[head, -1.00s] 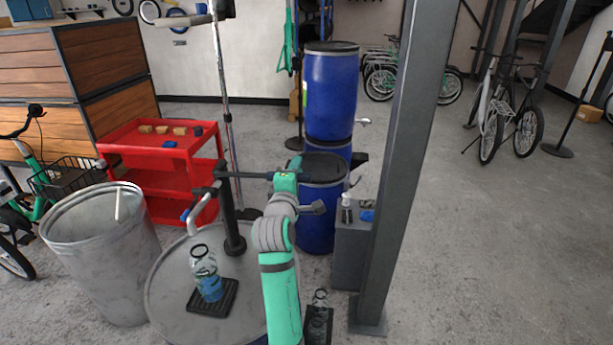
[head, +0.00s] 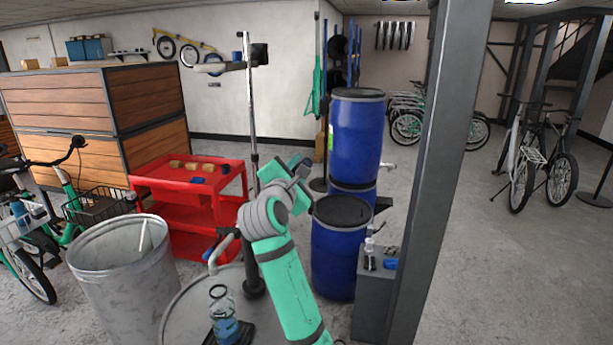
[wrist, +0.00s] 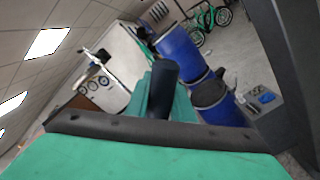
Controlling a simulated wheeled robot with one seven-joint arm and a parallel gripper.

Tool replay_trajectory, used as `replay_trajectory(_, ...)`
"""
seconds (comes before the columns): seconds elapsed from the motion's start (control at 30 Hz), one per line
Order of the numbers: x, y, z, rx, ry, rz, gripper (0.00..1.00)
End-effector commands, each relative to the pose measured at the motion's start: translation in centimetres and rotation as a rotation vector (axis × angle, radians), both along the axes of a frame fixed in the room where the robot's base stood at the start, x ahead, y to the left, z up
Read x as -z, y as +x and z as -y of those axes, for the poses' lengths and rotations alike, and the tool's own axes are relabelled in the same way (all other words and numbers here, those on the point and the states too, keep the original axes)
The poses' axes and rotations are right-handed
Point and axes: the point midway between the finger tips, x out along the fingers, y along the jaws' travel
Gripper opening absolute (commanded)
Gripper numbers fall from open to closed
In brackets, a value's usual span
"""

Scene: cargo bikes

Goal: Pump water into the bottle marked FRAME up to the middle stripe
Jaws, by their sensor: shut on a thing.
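A clear bottle (head: 222,302) stands upright on a black tray (head: 247,334) on the drum top, under the pump's grey spout (head: 221,248). Its lower part looks blue; marking, stripes and exact water level are too small to read. The pump's dark column (head: 253,284) stands just right of the bottle. My gripper (head: 297,172) is raised above and to the right of the pump, shut on what seems to be the pump handle. My arm hides most of the handle in the head view. A dark rod (wrist: 163,88) shows in the wrist view.
A galvanized bin (head: 125,275) stands left of the drum (head: 185,310), with a red cart (head: 185,215) behind. Stacked blue barrels (head: 355,140) and a grey post (head: 440,150) stand to the right. A grey stand (head: 372,310) holds a small dispenser bottle.

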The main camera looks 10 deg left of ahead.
Motion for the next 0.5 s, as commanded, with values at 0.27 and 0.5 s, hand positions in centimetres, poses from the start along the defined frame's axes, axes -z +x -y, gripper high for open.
replay_trajectory(0.27,-0.36,0.08,-0.83,-0.006,-0.034,-0.006,0.00)
replay_trajectory(0.5,-0.30,0.10,-0.83,-0.006,-0.034,-0.006,0.00)
